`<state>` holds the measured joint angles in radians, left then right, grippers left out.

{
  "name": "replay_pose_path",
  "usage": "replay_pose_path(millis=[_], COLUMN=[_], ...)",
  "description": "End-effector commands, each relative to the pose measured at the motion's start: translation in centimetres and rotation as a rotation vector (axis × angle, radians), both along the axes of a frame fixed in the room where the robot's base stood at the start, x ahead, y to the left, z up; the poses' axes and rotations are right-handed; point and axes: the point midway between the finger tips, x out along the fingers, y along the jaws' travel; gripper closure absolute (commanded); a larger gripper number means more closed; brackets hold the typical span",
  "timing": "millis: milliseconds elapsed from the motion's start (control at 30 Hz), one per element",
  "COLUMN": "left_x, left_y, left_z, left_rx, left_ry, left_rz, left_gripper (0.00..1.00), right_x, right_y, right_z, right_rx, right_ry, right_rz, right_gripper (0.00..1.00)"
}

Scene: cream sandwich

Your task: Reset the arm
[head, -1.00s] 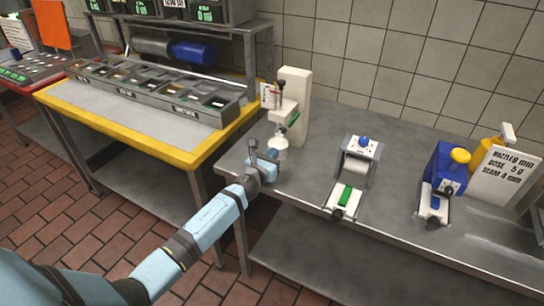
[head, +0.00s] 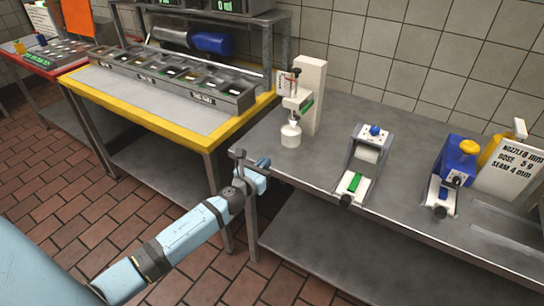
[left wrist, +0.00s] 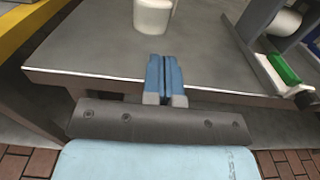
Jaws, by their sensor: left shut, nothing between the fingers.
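My left gripper (head: 251,160) is at the front left corner of the grey steel table (head: 290,165) in the head view. In the left wrist view its two blue fingers (left wrist: 165,78) are together with nothing between them. A white round container (head: 291,134) stands on the table beyond the gripper, under a white upright dispenser (head: 310,95). The container's lower part also shows in the left wrist view (left wrist: 152,15), apart from the fingers. My right gripper is in neither view.
A sealer-like device with a green block (head: 355,184) stands right of the dispenser. A blue device (head: 452,170) and a sign (head: 510,168) stand farther right. A yellow-edged table (head: 190,142) with ingredient bins is at left. Open tiled floor (head: 60,190) lies in front.

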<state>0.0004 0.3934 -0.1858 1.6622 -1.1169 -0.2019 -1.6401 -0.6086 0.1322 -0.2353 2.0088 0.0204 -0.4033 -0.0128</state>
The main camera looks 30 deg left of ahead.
Motion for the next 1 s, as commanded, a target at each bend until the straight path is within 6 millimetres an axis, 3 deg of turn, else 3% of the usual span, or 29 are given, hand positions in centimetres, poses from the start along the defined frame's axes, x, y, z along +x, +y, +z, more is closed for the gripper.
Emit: replay_pose_path(millis=[300,433,567,633,800,900,1000], left_x=[-1.0,-3.4,-9.0,-12.8,-21.6,-25.6,-28.2], left_y=[-0.1,-1.7,-5.1,-7.3,-12.2,-14.5,-16.0], left_z=[0.0,-0.9,-2.6,-3.4,-4.0,-3.7,-3.3], left_rx=[-0.025,-0.278,-0.862,-1.248,-2.115,-2.498,-2.753], left_ry=[0.005,0.061,0.185,0.263,0.396,0.423,0.424], left_rz=[0.0,0.007,0.063,0.136,0.42,0.608,0.761], left_gripper=[1.0,1.0,1.0,1.0,1.0,1.0,1.0], right_x=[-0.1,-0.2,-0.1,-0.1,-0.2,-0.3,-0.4], right_y=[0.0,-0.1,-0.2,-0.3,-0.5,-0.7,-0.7], right_z=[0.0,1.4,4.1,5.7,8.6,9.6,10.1], right_rx=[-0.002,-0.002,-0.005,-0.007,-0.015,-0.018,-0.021], right_ry=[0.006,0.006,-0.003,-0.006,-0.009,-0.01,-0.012], right_rz=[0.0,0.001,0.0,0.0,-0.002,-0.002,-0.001], right_gripper=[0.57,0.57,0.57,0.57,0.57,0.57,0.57])
